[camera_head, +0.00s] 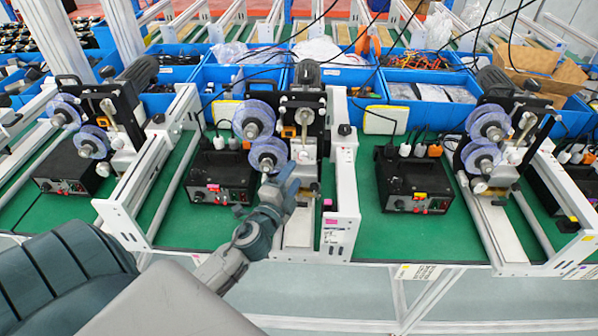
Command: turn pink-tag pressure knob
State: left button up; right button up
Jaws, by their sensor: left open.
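A pink tag (329,222) sits on the front end of the white rail frame (341,190) of the middle machine. Another small pink tag (198,196) is on the front of the middle black control box (222,176). A small dark knob (345,130) stands on top of the white frame's post. I cannot tell for certain which knob the task's tag marks. My left gripper (287,181) is open in front of the middle machine, just below its clear reels (267,154), left of the white frame. Its fingers hide part of the machine behind. My right gripper is not in view.
Similar coder machines stand at the left (92,140) and right (484,157), with another black control box (412,180) between. Blue bins (431,112) and hanging cables line the back. Green bench top (382,236) is bare near the front edge.

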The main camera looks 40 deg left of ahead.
pick_arm(q)
jog(key=s, duration=0.1)
jog(key=s+b, duration=0.1)
jog(key=s, duration=0.2)
jog(key=shift+s+d+f+b, duration=0.2)
jog(key=shift+s+d+b, duration=0.15)
jog(key=shift+s+d, duration=0.05)
